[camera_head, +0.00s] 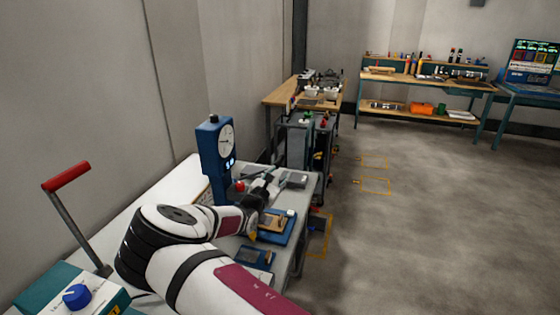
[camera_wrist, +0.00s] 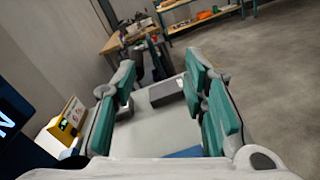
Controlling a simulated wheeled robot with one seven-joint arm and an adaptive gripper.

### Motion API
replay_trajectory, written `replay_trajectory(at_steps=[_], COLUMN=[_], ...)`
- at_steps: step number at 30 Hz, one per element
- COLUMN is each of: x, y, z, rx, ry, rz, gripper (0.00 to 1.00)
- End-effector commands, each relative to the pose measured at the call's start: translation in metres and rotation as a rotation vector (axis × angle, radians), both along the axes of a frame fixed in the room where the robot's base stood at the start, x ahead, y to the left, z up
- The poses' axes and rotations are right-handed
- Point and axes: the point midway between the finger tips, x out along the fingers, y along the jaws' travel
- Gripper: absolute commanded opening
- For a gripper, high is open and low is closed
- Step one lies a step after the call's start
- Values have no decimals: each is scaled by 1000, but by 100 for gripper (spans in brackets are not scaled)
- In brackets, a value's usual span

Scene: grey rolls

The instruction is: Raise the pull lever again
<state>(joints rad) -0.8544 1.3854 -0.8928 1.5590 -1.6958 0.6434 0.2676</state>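A lever with a red grip (camera_head: 66,176) on a grey rod stands at the left of the head view, beside a teal and white box with a blue knob (camera_head: 76,296). The rod is tilted, with its grip up and to the left. My gripper (camera_head: 268,182) is well away from it, over the grey bench beside a blue gauge stand (camera_head: 216,155). In the wrist view my gripper (camera_wrist: 160,88) has its teal-padded fingers spread apart with nothing held between them. The lever does not show in the wrist view.
The grey bench (camera_head: 307,197) holds a blue tray (camera_head: 272,236) and a grey block (camera_head: 295,180). A wooden workbench (camera_head: 280,97) stands behind, and another (camera_head: 400,80) stands at the back wall. The floor (camera_head: 430,220) at right is clear.

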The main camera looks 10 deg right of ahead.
Motion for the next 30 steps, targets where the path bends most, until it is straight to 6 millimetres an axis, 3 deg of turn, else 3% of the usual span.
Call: replay_trajectory(at_steps=[4, 9, 14, 30], x=[5, 11, 27, 113], y=[27, 34, 24, -24], z=[-15, -20, -21, -21], rx=[-89, -117, -116, -114], ry=[37, 49, 47, 47], rz=[87, 116, 113, 113], gripper=[40, 40, 40, 40])
